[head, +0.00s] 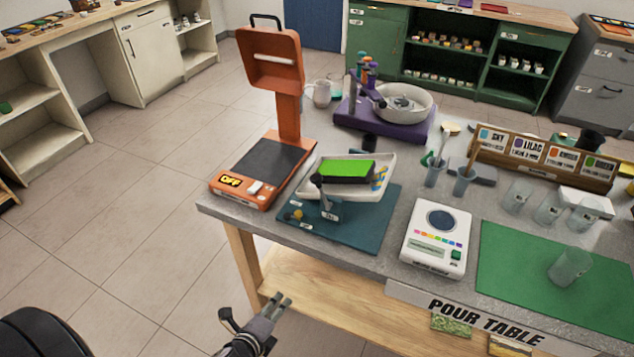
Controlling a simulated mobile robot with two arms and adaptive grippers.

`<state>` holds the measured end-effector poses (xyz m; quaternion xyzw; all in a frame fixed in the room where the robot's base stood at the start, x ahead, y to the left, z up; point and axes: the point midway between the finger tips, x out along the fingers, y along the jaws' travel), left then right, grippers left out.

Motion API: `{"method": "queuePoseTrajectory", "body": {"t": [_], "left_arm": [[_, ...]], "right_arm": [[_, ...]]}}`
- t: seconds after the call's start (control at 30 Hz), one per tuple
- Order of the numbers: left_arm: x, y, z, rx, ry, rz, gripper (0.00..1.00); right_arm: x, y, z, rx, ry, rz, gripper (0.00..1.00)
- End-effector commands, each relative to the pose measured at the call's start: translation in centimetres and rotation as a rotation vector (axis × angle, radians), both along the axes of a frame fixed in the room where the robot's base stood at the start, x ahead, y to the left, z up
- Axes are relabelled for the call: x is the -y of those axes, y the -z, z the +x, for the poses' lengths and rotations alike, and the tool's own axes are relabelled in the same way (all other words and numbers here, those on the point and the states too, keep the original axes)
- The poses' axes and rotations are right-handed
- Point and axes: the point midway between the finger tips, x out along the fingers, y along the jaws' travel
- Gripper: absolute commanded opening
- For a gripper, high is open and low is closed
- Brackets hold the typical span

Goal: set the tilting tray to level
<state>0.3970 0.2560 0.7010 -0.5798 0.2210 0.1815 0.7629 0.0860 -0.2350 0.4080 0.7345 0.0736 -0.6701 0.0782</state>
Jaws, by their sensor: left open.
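The tilting tray (383,201) is a white shallow tray on a teal base plate (355,229), near the left end of the grey table. It looks tilted, though the exact angle is hard to tell. A bright green-topped dark block (346,170) lies in it, with small coloured pieces at its right side. A dark lever-like post (322,190) with a small label stands at the tray's front. My left gripper (279,305) is open and empty, in front of the table's left front corner and apart from the tray. My right gripper is not in view.
An orange press-like device (275,115) marked OFF stands left of the tray. A white scale (437,237) and a green mat (555,275) with a clear cup are to the right. A purple-based mixer (384,125) stands behind. The floor left of the table is clear.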

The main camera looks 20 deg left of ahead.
Motion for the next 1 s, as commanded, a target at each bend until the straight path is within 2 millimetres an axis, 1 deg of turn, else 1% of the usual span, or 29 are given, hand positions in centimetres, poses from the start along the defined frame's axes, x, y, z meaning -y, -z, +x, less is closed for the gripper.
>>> {"method": "queuePoseTrajectory", "body": {"t": [0.03, 0.07, 0.1, 0.17, 0.2, 0.3, 0.4, 0.5, 0.57, 0.67, 0.77, 1.0], "left_arm": [[0.2, -4.0, 1.4, 0.088, 0.077, 0.116, 0.44], [0.3, -6.5, 2.1, 0.137, 0.118, 0.19, 0.44], [0.6, -9.7, 2.8, 0.2, 0.167, 0.291, 0.44], [0.9, -14.3, 3.4, 0.287, 0.226, 0.434, 0.44], [1.1, -17.1, 3.6, 0.34, 0.254, 0.524, 0.44], [1.6, -22.9, 3.5, 0.443, 0.3, 0.713, 0.44], [2.0, -26.7, 3.2, 0.507, 0.317, 0.838, 0.44], [2.2, -28.6, 3.0, 0.536, 0.323, 0.897, 0.44], [2.2, -29.0, 3.2, 0.542, 0.324, 0.912, 0.44], [2.2, -29.2, 4.0, 0.545, 0.323, 0.912, 0.44], [2.3, -29.3, 5.6, 0.546, 0.324, 0.911, 0.44], [2.5, -29.2, 10.6, 0.544, 0.323, 0.909, 0.44]], "right_arm": [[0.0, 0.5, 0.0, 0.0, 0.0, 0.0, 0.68], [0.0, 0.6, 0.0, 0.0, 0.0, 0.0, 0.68], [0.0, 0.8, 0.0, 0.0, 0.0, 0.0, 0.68], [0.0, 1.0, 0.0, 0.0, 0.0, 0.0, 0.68], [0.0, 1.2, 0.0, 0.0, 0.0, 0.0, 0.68], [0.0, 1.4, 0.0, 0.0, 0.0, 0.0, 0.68], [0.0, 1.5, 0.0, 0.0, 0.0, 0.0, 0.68], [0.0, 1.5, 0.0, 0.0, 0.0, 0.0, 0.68], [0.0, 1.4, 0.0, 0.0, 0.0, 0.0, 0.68], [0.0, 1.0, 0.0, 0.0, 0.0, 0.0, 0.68], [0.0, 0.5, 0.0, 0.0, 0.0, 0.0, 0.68], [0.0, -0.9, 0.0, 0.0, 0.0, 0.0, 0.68]]}}
